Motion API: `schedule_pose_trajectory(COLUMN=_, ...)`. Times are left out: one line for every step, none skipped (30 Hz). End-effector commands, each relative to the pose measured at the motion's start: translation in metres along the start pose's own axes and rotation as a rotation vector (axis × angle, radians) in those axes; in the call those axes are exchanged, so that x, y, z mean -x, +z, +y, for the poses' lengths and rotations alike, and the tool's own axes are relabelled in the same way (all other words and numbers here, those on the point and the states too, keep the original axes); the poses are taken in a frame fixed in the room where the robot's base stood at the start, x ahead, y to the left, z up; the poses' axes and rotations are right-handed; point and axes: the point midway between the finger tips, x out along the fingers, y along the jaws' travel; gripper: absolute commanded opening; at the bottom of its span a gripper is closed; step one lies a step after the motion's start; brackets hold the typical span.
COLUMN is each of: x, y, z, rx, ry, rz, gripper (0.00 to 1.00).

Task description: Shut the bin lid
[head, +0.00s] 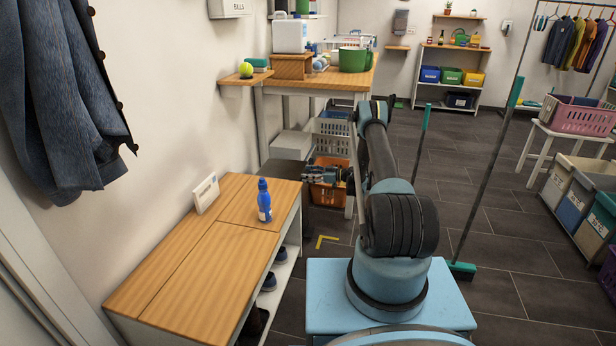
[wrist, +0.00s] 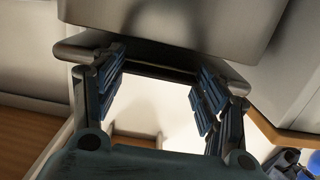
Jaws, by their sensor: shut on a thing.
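A grey bin (head: 284,170) stands between the wooden bench and the table in the head view. A pale grey panel (head: 290,143) above it appears to be its lid, raised; its exact angle is hard to tell. My gripper (head: 311,173) is low, just right of the bin, partly behind my arm. In the wrist view my gripper (wrist: 158,72) has its blue-padded fingers at either side of a dark edge below a broad grey panel (wrist: 180,30), which appears to be the lid. The gripper is shut on it; the contact is partly hidden.
The table (head: 318,84) stands behind the bin, with an orange basket (head: 330,196) below. A broom (head: 487,185) stands right of my arm.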

Motion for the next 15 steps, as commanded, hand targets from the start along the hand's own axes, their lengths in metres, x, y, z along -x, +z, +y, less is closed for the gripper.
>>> schedule_pose_trajectory(x=0.0055, y=0.0006, z=0.0023, rx=-0.001, ry=0.007, rz=0.000, gripper=0.24)
schedule_pose_trajectory(x=0.0055, y=0.0006, z=0.0023, rx=-0.001, ry=0.007, rz=0.000, gripper=0.24)
schedule_pose_trajectory(x=0.0056, y=0.0006, z=0.0024, rx=0.000, ry=0.007, rz=0.000, gripper=0.24)
schedule_pose_trajectory(x=0.0055, y=0.0006, z=0.0025, rx=0.000, ry=0.007, rz=0.000, gripper=0.24)
schedule_pose_trajectory(x=0.0055, y=0.0006, z=0.0025, rx=0.000, ry=0.007, rz=0.000, gripper=0.24)
schedule_pose_trajectory(x=0.0054, y=0.0005, z=0.0025, rx=0.000, ry=0.008, rz=-0.001, gripper=0.24)
schedule_pose_trajectory(x=0.0053, y=0.0005, z=0.0026, rx=0.000, ry=0.008, rz=-0.001, gripper=0.24)
schedule_pose_trajectory(x=0.0052, y=0.0004, z=0.0026, rx=0.000, ry=0.008, rz=-0.001, gripper=0.23)
schedule_pose_trajectory(x=0.0049, y=0.0004, z=0.0026, rx=0.000, ry=0.008, rz=-0.001, gripper=0.73)
schedule_pose_trajectory(x=0.0046, y=0.0003, z=0.0025, rx=0.000, ry=0.007, rz=-0.001, gripper=0.80)
schedule_pose_trajectory(x=0.0040, y=0.0003, z=0.0023, rx=0.000, ry=0.007, rz=-0.001, gripper=0.87)
schedule_pose_trajectory(x=0.0029, y=0.0002, z=0.0018, rx=0.000, ry=0.006, rz=-0.001, gripper=0.87)
schedule_pose_trajectory(x=0.0019, y=0.0001, z=0.0014, rx=0.000, ry=0.004, rz=-0.001, gripper=0.87)
schedule_pose_trajectory(x=0.0010, y=0.0000, z=0.0010, rx=0.000, ry=0.003, rz=-0.001, gripper=0.87)
schedule_pose_trajectory(x=-0.0001, y=-0.0001, z=0.0005, rx=0.000, ry=0.002, rz=-0.001, gripper=0.87)
